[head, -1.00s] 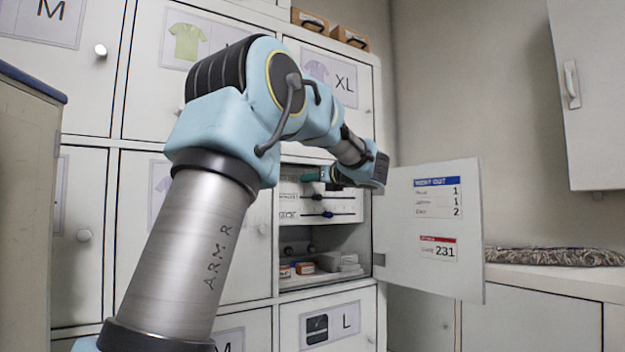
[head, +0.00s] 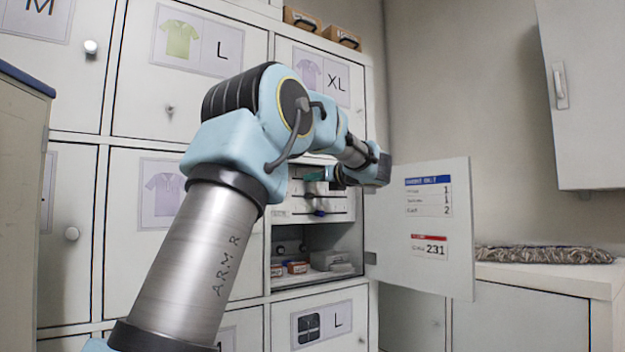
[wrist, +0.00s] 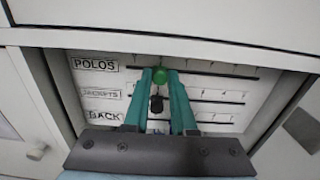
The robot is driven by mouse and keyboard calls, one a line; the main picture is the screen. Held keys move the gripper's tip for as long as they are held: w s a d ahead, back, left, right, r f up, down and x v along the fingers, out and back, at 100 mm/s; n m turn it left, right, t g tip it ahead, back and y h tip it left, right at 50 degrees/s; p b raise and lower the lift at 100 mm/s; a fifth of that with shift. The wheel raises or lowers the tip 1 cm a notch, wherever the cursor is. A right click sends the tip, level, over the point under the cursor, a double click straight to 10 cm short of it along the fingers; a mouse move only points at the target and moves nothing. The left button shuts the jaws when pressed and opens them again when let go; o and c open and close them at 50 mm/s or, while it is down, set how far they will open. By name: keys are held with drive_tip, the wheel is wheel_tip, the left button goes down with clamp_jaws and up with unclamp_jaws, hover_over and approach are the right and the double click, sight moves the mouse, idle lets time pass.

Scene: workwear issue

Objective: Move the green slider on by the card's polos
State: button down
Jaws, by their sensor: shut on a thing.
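The green slider (wrist: 160,74) is a round knob on the top rail, beside the label POLOS (wrist: 94,64), in the wrist view. My gripper (wrist: 160,77) has its two teal fingertips closed on either side of it. A dark knob (wrist: 156,104) on the JACKETS rail shows between the fingers, lower down. The third row's knob is mostly hidden by my gripper. In the head view my gripper (head: 330,176) reaches into the open locker. The card (head: 429,197) with a blue heading hangs on the open door; its figures read 1, 1, 2, its words are blurred.
The open locker door (head: 420,270) stands just right of my gripper. Small boxes (head: 298,267) lie on the shelf below the slider board. A red-headed label (head: 429,246) reading 231 is under the card. A counter (head: 545,280) stands at right.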

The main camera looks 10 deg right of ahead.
drive_tip(key=c, duration=0.7)
unclamp_jaws()
drive_tip(key=b+v, duration=0.4)
drive_tip(key=v, duration=0.7)
drive_tip(key=shift+w, duration=0.15)
